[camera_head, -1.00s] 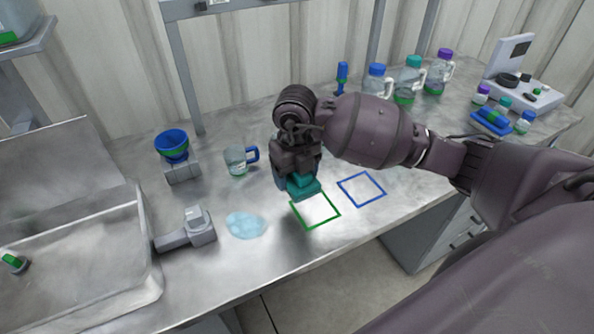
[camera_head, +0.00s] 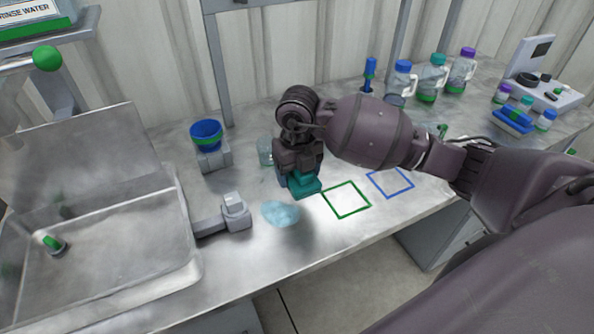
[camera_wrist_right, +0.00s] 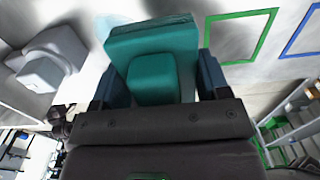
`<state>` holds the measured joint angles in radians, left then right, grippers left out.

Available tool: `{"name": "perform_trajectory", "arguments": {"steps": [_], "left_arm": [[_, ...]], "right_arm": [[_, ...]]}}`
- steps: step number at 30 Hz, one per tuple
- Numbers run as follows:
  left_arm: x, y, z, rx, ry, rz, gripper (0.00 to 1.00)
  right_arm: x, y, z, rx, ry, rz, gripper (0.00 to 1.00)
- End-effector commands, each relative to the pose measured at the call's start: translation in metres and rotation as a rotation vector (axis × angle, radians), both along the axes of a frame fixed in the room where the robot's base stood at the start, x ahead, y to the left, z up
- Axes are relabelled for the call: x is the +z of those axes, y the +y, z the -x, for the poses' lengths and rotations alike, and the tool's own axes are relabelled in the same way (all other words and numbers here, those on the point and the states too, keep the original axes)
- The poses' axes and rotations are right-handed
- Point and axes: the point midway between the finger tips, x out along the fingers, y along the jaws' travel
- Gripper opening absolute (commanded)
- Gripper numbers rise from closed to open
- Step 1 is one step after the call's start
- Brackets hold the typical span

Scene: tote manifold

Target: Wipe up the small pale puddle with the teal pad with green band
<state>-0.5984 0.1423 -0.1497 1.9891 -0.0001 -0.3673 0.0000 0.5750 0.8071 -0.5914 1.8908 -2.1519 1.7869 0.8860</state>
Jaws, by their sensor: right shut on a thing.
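The teal pad (camera_head: 304,185) is held in my right gripper (camera_head: 298,178), just behind and to the right of the puddle. In the right wrist view the teal pad (camera_wrist_right: 152,65) sits between the two fingers of the right gripper (camera_wrist_right: 158,82). Its green band cannot be made out. The pale blue puddle (camera_head: 279,213) lies on the metal counter, left of the green square outline (camera_head: 346,200). In the right wrist view the pad hides most of the puddle. I cannot tell whether the pad touches the counter. My left gripper is not in view.
A grey fixture (camera_head: 235,212) stands close left of the puddle, beside the sink (camera_head: 180,275). A blue cup (camera_head: 206,134) and a clear beaker (camera_head: 265,152) stand behind. A blue square outline (camera_head: 391,183) lies to the right. Several bottles (camera_head: 432,78) stand at the back right.

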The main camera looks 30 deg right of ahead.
Motion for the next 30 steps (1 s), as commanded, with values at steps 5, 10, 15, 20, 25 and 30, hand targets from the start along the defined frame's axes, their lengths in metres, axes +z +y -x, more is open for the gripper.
{"name": "perform_trajectory", "arguments": {"steps": [5,10,15,20,25,30], "left_arm": [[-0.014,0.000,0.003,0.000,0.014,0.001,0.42],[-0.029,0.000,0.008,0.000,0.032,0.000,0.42],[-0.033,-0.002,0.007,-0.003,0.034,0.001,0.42],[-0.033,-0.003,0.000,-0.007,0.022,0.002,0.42],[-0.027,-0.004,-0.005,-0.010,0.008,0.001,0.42],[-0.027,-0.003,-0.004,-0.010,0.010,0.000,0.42]], "right_arm": [[-0.017,0.000,0.000,0.001,0.004,0.000,0.50],[-0.033,0.000,0.001,0.002,0.006,-0.001,0.50],[-0.049,0.000,0.001,0.002,0.006,0.001,0.50],[-0.056,0.000,0.001,0.001,0.004,0.000,0.50],[-0.056,0.000,0.000,0.001,0.001,0.000,0.50],[-0.055,0.000,0.000,0.001,0.000,0.000,0.50]]}}
